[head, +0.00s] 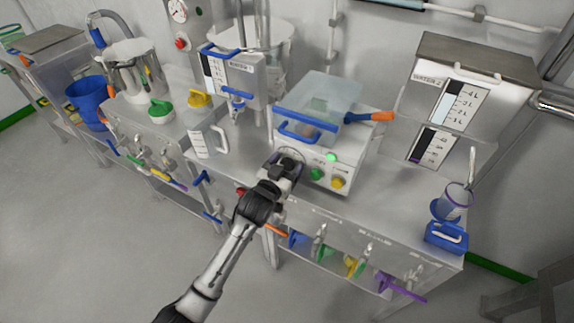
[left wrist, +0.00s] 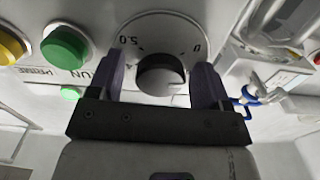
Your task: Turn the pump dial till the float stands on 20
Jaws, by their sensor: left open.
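The pump dial (left wrist: 162,76) is a dark round knob on a pale scale plate marked 0 and 5.0, on the front of a white box (head: 350,165). My left gripper (left wrist: 160,68) is open, with one finger on each side of the knob; I cannot tell whether they touch it. In the head view my left gripper (head: 284,168) covers most of the dial. A level gauge (head: 460,105) and a lower black-and-white gauge (head: 430,146) stand at the right. I cannot make out a float or which mark it stands on. My right gripper is not in view.
A green button (left wrist: 65,44) and a yellow button (left wrist: 10,47) sit beside the dial. A clear lidded hopper (head: 320,100) with blue handles tops the box. A clear jug (head: 206,138) stands left; a cup (head: 455,200) stands right. Coloured tools hang along the bench front.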

